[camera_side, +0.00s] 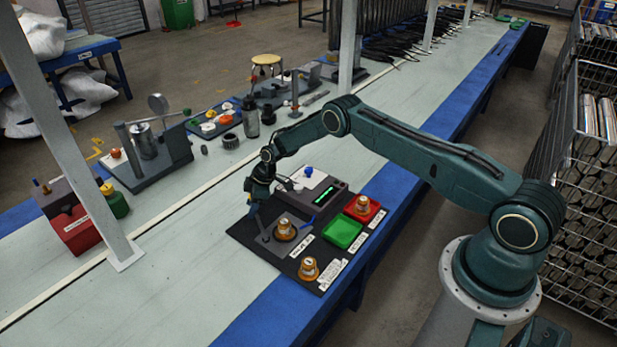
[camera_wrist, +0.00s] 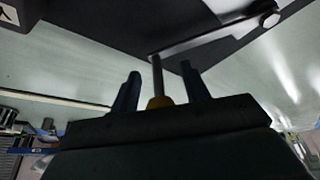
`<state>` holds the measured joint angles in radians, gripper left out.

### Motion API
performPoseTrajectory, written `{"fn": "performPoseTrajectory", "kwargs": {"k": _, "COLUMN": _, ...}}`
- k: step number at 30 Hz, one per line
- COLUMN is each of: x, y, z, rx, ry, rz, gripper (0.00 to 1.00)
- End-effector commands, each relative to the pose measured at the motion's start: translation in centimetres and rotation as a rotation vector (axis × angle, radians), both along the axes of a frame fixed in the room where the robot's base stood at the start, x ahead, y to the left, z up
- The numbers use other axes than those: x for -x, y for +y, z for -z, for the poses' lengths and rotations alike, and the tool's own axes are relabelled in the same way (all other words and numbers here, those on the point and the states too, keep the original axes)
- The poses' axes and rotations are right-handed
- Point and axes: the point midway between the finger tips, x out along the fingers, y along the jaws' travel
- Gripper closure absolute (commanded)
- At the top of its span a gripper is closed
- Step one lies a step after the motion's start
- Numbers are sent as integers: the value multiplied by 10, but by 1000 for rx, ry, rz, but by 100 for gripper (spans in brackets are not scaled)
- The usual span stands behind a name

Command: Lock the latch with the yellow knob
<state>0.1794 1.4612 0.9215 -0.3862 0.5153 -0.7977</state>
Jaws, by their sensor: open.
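The latch shows in the wrist view as a grey arm (camera_wrist: 215,38) with a pivot at its right end and a thin post (camera_wrist: 157,75) at its left end. The yellow knob (camera_wrist: 158,102) sits on the end of that post. My gripper (camera_wrist: 160,82) is open, with one dark finger on each side of the post and knob. I see gaps between the fingers and the post. In the side view my gripper (camera_side: 258,198) is low over the left of the black board (camera_side: 245,231), beside the grey fixture. The knob is hidden there.
A copper-coloured pump part (camera_side: 284,228) sits in the grey fixture, and another (camera_side: 309,268) stands at the board's front. A red tray (camera_side: 377,213) holds a third. The green tray (camera_side: 343,235) looks empty. A box with a green display (camera_side: 323,196) stands behind.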

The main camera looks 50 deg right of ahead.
Motion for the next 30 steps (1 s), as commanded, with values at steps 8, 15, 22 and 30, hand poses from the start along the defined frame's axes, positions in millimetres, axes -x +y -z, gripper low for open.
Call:
{"fn": "performPoseTrajectory", "kwargs": {"k": 8, "x": 0, "y": 0, "z": 0, "rx": 0, "ry": 0, "rz": 0, "gripper": 74}}
{"fn": "performPoseTrajectory", "kwargs": {"k": 15, "x": 0, "y": 0, "z": 0, "rx": -1, "ry": 1, "rz": 0, "gripper": 100}}
{"fn": "performPoseTrajectory", "kwargs": {"k": 22, "x": 1, "y": -2, "z": 0, "rx": -1, "ry": 1, "rz": 18, "gripper": 100}}
{"fn": "performPoseTrajectory", "kwargs": {"k": 30, "x": 7, "y": -12, "z": 0, "rx": -2, "ry": 2, "rz": 116, "gripper": 100}}
